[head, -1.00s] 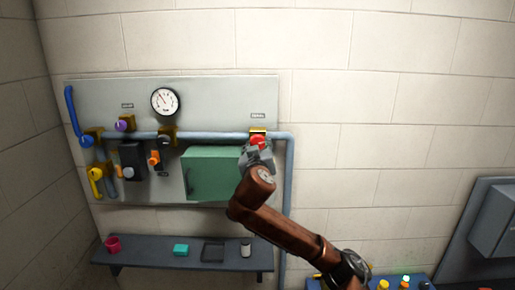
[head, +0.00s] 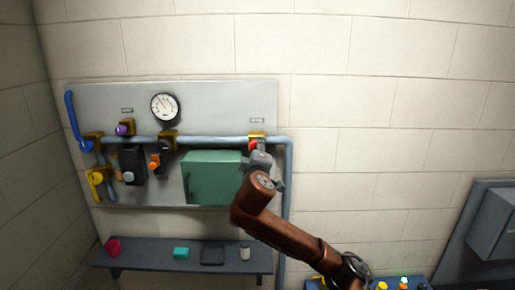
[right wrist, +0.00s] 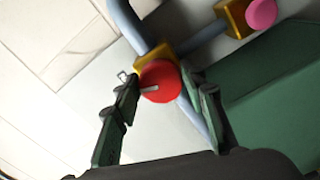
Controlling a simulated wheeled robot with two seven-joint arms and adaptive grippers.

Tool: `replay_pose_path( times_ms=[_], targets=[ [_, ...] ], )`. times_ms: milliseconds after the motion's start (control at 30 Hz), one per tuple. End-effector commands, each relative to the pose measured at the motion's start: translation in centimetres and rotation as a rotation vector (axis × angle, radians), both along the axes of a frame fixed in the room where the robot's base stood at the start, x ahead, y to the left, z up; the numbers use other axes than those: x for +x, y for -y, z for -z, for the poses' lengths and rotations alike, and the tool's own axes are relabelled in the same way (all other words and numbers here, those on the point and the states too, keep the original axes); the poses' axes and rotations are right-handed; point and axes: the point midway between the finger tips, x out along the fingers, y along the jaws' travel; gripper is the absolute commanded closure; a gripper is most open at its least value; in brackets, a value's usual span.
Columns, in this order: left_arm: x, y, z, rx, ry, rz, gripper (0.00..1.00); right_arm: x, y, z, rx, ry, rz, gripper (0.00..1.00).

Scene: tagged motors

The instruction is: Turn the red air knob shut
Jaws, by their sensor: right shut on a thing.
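The red knob (head: 253,145) sits on a gold block (head: 257,135) on the pipe at the right end of the wall panel, under a small label. In the right wrist view the round red knob (right wrist: 160,82) has a pale mark pointing left. My right gripper (head: 260,152) reaches up to it from below right and partly hides it. Its dark fingers (right wrist: 161,88) stand on either side of the knob and are shut on it. My left gripper is in neither view.
A green box (head: 210,178) sits on the panel just left of my right gripper. A gauge (head: 164,107), a purple knob (head: 125,129) and yellow (head: 95,178) and blue (head: 73,120) handles are farther left. A shelf (head: 135,257) with small items is below.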

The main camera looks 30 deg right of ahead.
Motion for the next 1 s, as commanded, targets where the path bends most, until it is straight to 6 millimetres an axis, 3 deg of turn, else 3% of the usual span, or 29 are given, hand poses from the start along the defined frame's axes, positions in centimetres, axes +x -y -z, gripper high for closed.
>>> replay_pose_path(
  times_ms=[400,1000],
  targets=[
    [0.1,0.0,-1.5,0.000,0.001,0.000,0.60,0.0,-0.1,-0.1,-0.239,-0.147,-0.002,0.86],
    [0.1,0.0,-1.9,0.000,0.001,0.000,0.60,0.0,0.0,0.0,-0.314,-0.193,-0.001,0.86]
  ],
)
